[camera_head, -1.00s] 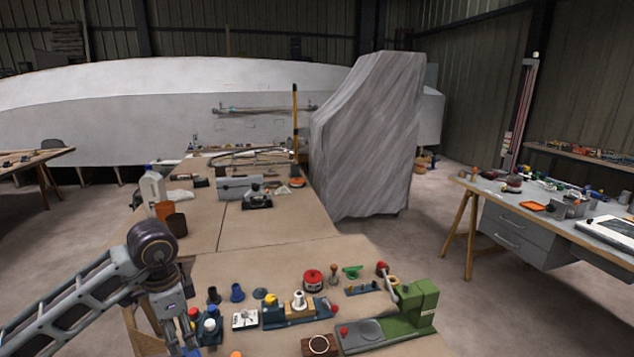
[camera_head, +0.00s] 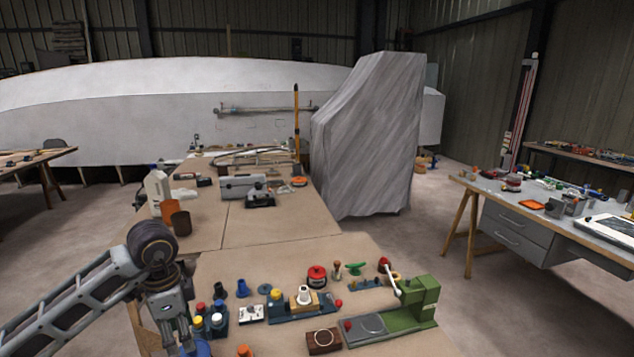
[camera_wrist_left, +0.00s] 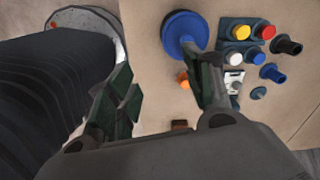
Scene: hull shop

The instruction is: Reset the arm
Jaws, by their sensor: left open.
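My left gripper (camera_head: 176,345) hangs from the left arm over the near left part of the workbench (camera_head: 270,225), fingers down. In the left wrist view, its two dark fingers (camera_wrist_left: 165,85) are spread apart with bare bench between them. A blue round disc (camera_wrist_left: 184,33) lies beside the right-hand finger, which partly overlaps it; I cannot tell if they touch. The disc also shows partly at the bottom edge of the head view (camera_head: 197,349). The gripper holds nothing. My right arm and gripper are not in view.
A button block with coloured caps (camera_wrist_left: 245,38) stands close to the gripper. A green press (camera_head: 412,305), a red round tin (camera_head: 317,275) and a wooden block (camera_head: 323,341) are farther right. A covered tall object (camera_head: 370,140) stands behind.

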